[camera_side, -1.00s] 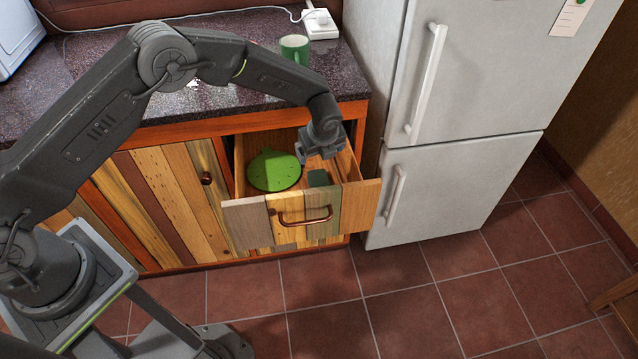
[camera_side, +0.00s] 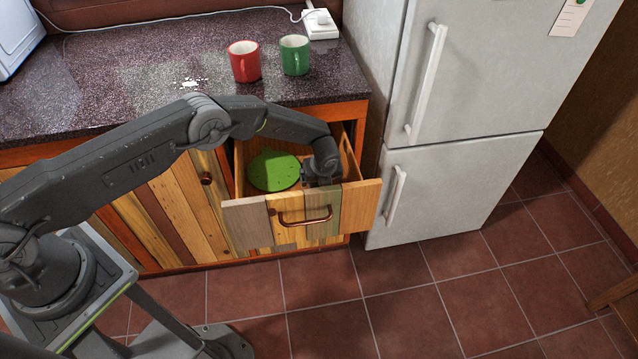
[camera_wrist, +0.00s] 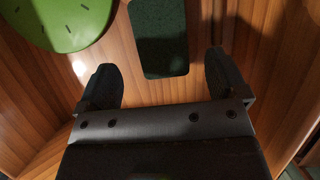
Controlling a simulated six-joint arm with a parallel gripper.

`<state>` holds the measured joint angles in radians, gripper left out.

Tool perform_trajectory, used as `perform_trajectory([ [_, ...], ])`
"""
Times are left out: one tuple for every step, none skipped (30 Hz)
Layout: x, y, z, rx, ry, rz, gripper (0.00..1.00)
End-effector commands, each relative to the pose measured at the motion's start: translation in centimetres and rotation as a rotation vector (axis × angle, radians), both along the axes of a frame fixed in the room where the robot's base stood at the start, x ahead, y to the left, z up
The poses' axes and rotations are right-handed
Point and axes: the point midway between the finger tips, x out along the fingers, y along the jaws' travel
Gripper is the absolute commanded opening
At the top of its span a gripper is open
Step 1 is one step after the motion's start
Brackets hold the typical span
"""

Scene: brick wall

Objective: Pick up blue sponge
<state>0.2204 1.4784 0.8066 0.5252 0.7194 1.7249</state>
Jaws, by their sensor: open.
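The sponge (camera_wrist: 158,38) shows in the wrist view as a dark blue-green rectangle lying on the drawer floor. It lies ahead of my gripper (camera_wrist: 163,75), in line with the gap between the two fingers. The fingers are spread apart with nothing between their tips that I can see gripped. In the side view my gripper (camera_side: 322,178) is down inside the open drawer (camera_side: 255,222), behind its front panel. The sponge is hidden there by my gripper and the drawer front.
A green round board (camera_side: 272,170) lies in the drawer left of my gripper, also in the wrist view (camera_wrist: 65,18). The drawer walls are close by. A red mug (camera_side: 244,62) and a green mug (camera_side: 294,55) stand on the counter. A fridge (camera_side: 440,190) stands right of the drawer.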

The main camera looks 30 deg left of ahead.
Motion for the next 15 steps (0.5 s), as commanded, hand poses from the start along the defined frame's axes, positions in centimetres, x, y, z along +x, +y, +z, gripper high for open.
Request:
perform_trajectory([
  [0.1, 0.2, -0.6, 0.001, 0.002, 0.001, 0.92],
  [0.2, 0.3, -1.0, 0.002, 0.003, 0.002, 0.92],
  [0.4, 0.4, -1.5, 0.001, 0.002, 0.002, 0.92],
  [0.6, 0.5, -1.8, 0.001, 0.002, 0.003, 0.92],
  [0.7, 0.6, -2.1, 0.001, 0.002, 0.003, 0.92],
  [0.9, 0.7, -2.5, 0.000, 0.002, 0.002, 0.92],
  [1.0, 0.8, -2.8, 0.000, 0.001, 0.003, 0.92],
  [1.1, 0.9, -3.1, 0.000, 0.001, 0.003, 0.92],
  [1.2, 1.0, -3.4, 0.001, 0.001, 0.003, 0.92],
  [1.2, 1.0, -3.7, 0.001, 0.002, 0.002, 0.92],
  [1.3, 1.1, -3.8, 0.001, 0.001, 0.002, 0.92],
  [1.3, 1.1, -4.0, 0.000, 0.000, 0.001, 0.92],
  [1.3, 1.2, -4.1, 0.001, 0.001, 0.002, 0.92],
  [1.4, 1.2, -4.2, 0.000, 0.000, 0.001, 0.92],
  [1.4, 1.2, -4.2, 0.000, 0.000, 0.001, 0.92],
])
